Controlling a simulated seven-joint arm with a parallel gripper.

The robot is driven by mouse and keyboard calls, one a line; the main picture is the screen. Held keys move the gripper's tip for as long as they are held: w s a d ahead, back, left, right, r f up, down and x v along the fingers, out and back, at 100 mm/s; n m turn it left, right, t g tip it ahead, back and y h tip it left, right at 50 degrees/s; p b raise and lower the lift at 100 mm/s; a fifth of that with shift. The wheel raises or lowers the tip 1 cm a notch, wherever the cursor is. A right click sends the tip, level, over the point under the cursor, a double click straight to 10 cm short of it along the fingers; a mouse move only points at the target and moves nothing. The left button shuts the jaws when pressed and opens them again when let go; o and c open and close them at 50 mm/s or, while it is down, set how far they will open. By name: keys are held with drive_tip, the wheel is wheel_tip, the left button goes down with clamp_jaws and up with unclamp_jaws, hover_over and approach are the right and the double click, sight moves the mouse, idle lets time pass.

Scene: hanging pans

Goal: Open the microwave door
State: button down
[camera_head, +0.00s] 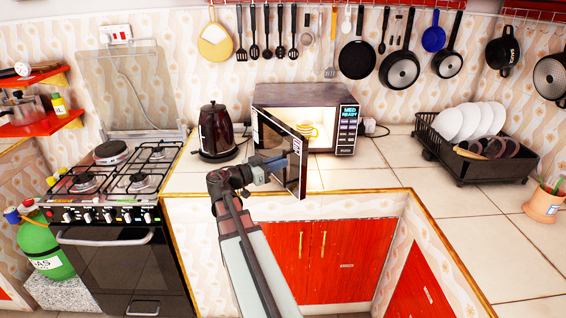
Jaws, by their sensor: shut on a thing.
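The microwave (345,133) stands on the counter against the back wall. Its display is lit and reads "MED READY". Its door (281,150) is swung well out toward me, hinged at the left side, so the lit inside shows. A yellow striped mug (306,131) is inside, partly behind the door edge. My gripper (284,163) is at the outer face of the door, near its free edge, and is shut on the door handle. The handle itself is mostly hidden by the fingers.
A gas stove (125,172) is further left. A black dish rack (468,165) with plates is at the right. Pans and utensils hang above. The counter right of the door (400,178) is clear.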

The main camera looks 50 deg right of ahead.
drive_tip(key=shift+w+d+r, duration=0.1)
drive_tip(key=shift+w+d, duration=0.05)
drive_tip(key=shift+w, duration=0.45)
drive_tip(key=c, duration=1.4)
unclamp_jaws()
drive_tip(key=shift+o, duration=1.3)
drive_tip(key=shift+s, duration=0.15)
drive_tip(key=v, duration=1.4)
drive_tip(key=shift+s, duration=0.1)
